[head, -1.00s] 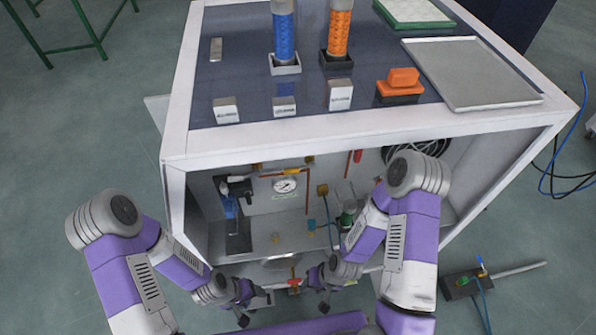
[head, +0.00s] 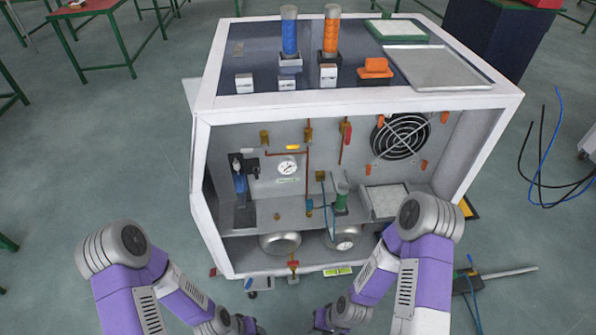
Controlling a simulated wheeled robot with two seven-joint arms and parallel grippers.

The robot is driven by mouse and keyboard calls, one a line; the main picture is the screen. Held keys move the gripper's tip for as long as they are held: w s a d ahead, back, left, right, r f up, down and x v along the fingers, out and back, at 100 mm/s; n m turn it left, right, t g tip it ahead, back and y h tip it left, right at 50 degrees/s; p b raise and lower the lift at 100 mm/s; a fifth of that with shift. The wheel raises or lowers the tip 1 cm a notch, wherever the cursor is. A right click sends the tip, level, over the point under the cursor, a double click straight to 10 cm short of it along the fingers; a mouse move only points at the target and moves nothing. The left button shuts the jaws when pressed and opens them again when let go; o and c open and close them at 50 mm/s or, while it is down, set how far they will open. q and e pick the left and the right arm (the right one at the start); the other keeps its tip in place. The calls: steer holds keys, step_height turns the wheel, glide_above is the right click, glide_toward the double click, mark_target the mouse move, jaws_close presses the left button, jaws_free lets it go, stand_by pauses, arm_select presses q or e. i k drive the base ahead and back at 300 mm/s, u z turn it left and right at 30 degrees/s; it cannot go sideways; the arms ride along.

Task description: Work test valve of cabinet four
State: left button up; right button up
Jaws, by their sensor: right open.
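The white-framed cabinet (head: 212,120) stands ahead with its front open. Inside on the back wall are a round gauge (head: 287,168), a valve with a yellow handle (head: 293,148) and a valve with a red handle (head: 346,131). A small brass valve with a red top (head: 293,267) sits at the lower front edge. I cannot tell which is the test valve. My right gripper (head: 322,319) is open and empty, low in front of the cabinet and apart from it. My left gripper (head: 252,325) is at the bottom edge, partly cut off; its jaws are unclear.
Blue (head: 289,38) and orange (head: 331,36) columns, an orange block (head: 375,68) and a grey tray (head: 436,67) are on the cabinet top. Two metal tanks (head: 279,243) lie under the inner shelf. A dark box with a rod (head: 480,279) lies on the floor at right.

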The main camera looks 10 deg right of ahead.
mark_target(298, 146)
steer(key=u, duration=0.8)
steer(key=i, duration=0.65)
steer(key=z, duration=0.75)
